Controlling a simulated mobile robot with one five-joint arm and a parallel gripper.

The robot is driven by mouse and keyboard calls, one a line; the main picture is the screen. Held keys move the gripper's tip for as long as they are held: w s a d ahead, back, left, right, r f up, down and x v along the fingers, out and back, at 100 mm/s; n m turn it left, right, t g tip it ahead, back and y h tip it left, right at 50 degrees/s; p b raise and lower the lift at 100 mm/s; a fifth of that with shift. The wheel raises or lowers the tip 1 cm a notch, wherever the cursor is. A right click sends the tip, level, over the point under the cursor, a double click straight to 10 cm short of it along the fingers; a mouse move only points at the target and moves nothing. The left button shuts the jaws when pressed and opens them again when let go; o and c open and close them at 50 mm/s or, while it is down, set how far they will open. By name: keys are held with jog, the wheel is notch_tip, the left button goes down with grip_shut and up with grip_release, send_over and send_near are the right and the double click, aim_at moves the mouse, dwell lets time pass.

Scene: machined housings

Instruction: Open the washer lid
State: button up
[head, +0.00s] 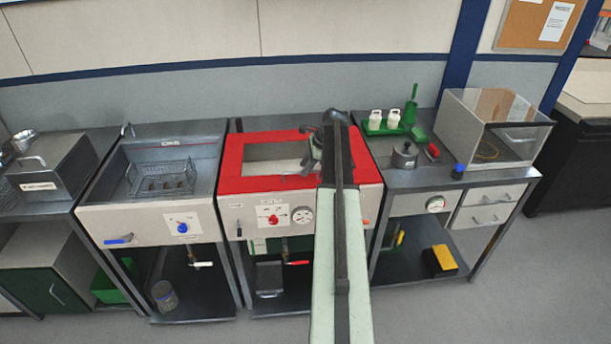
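A machine with a red top frame (230,165) and a pale front panel stands mid-picture. A pale inset lies inside its frame; I cannot tell if it is a lid or an opening. On the far left a grey box (62,168) has a slanted front, a handle and a label; its cover looks down. I cannot tell which of these is the washer. My gripper (318,150) is over the right part of the red frame, at the end of my arm. Its fingers are dark and partly hidden, and whether it touches anything is unclear.
A sink unit (150,213) with a wire basket (162,178) stands left of the red machine. The right bench holds a green bottle tray (382,128), a grey pot (405,156) and a clear-walled box (492,128). Floor in front is clear.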

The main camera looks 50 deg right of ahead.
jog(key=shift+w+a+f, duration=0.15)
jog(key=shift+w+f, duration=0.1)
jog(key=shift+f, duration=0.4)
jog(key=shift+r, duration=0.1)
grip_shut()
dwell(0.8)
